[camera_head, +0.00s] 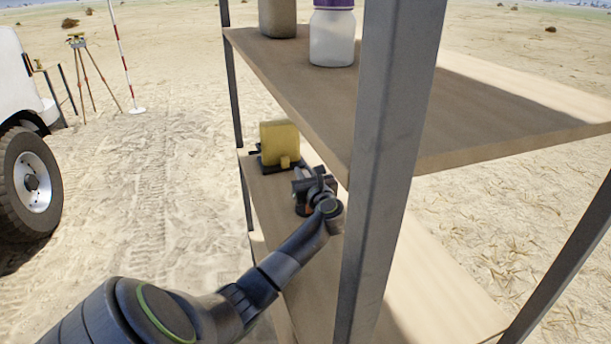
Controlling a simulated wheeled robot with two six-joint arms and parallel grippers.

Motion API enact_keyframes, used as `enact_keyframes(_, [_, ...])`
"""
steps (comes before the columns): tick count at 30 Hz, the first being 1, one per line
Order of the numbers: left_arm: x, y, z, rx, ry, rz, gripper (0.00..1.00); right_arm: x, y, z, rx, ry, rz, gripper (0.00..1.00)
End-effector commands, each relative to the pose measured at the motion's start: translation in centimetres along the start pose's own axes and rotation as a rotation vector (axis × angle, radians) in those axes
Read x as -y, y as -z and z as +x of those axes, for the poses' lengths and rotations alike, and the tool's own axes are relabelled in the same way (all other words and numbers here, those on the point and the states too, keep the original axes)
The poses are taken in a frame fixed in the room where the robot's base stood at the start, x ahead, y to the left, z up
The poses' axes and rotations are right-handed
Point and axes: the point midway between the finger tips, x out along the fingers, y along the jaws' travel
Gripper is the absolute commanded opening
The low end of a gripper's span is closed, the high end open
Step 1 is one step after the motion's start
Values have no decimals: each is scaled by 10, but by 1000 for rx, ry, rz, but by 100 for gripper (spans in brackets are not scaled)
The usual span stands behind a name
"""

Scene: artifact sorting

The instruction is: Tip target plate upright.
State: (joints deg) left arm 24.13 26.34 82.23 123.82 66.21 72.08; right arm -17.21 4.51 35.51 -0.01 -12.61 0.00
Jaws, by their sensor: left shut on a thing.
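My left gripper (308,180) reaches over the lower shelf, between the two boards. It is shut on a small dark thing with an orange-brown patch (304,211), which I take to be the target plate. The gripper covers most of it, so its tilt and how it rests on the shelf cannot be told. A yellow, squarish block (280,144) stands upright on a dark base just beyond the gripper. My right gripper is not in view.
A metal post (385,150) stands close to the right of my left arm. The upper shelf board (290,70) overhangs the gripper and carries a white jar (332,38) and a brown container (277,18). Open sand, a vehicle wheel (30,183) and a tripod (84,65) lie left.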

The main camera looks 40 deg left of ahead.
Motion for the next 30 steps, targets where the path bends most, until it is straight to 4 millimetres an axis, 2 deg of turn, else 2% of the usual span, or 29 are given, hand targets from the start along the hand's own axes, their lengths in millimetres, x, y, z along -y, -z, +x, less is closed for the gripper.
enact_keyframes(8, [0,1,0,-2,-1,1,0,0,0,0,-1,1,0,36])
enact_keyframes(9, [0,1,0,-2,-1,1,19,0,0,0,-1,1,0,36])
enact_keyframes(14, [0,1,0,-1,-1,1,40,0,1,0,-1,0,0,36])
enact_keyframes(24, [0,0,-3,-1,1,1,40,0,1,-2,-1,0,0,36])
enact_keyframes(26, [0,0,-8,-2,1,1,40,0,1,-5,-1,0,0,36])
enact_keyframes(30, [0,-2,-32,-4,1,-1,40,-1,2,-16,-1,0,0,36])
